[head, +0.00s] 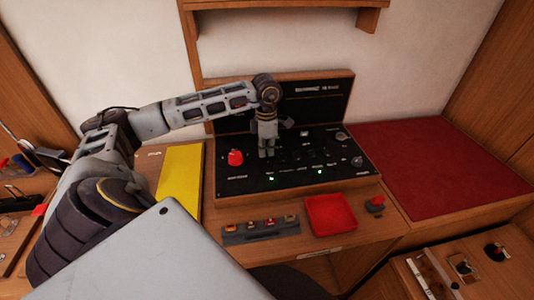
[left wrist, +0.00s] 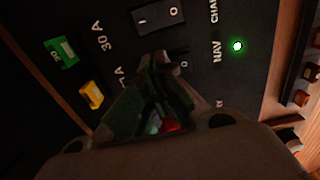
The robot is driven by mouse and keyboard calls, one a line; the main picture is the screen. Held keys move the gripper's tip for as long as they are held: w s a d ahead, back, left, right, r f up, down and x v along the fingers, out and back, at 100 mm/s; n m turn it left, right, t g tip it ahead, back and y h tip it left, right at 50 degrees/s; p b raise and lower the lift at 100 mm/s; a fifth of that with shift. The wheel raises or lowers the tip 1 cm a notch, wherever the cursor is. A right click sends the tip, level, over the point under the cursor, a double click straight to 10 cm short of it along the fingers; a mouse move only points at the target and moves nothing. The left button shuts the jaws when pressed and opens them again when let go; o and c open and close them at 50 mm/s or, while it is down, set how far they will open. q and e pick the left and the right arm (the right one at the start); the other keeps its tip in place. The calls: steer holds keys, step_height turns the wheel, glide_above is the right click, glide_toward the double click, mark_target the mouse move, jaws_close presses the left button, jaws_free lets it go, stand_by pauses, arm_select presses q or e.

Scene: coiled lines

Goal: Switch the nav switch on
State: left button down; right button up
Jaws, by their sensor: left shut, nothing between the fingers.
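The black switch panel (head: 240,186) stands on the wooden desk. My left gripper (head: 267,152) points down at its middle, shut and empty. In the left wrist view my left gripper's fingertips (left wrist: 168,66) are at the nav switch (left wrist: 183,54), which they mostly cover; I cannot tell whether they touch it or which way it is tipped. The NAV label (left wrist: 216,51) lies beside it, and a green lamp (left wrist: 237,46) next to the label is lit. My right gripper is not in view.
A neighbouring rocker switch (left wrist: 158,17) lies close to my fingertips. Green (left wrist: 61,54) and yellow (left wrist: 91,94) fuses sit on the panel. A red knob (head: 235,158) is at the panel's left. A red tray (head: 330,214) and a fuse strip (head: 260,231) lie in front.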

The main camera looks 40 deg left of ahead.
mark_target(267, 157)
arm_select(q)
steer(key=shift+r, duration=0.55)
steer(key=shift+r+p, duration=0.2)
steer(key=shift+p, duration=0.15)
steer(key=shift+r, duration=0.4)
steer(key=shift+r+p, duration=0.4)
steer(key=shift+p, duration=0.05)
steer(key=shift+r+p, duration=0.35)
steer(key=shift+r, duration=0.65)
steer(key=shift+r+p, duration=0.55)
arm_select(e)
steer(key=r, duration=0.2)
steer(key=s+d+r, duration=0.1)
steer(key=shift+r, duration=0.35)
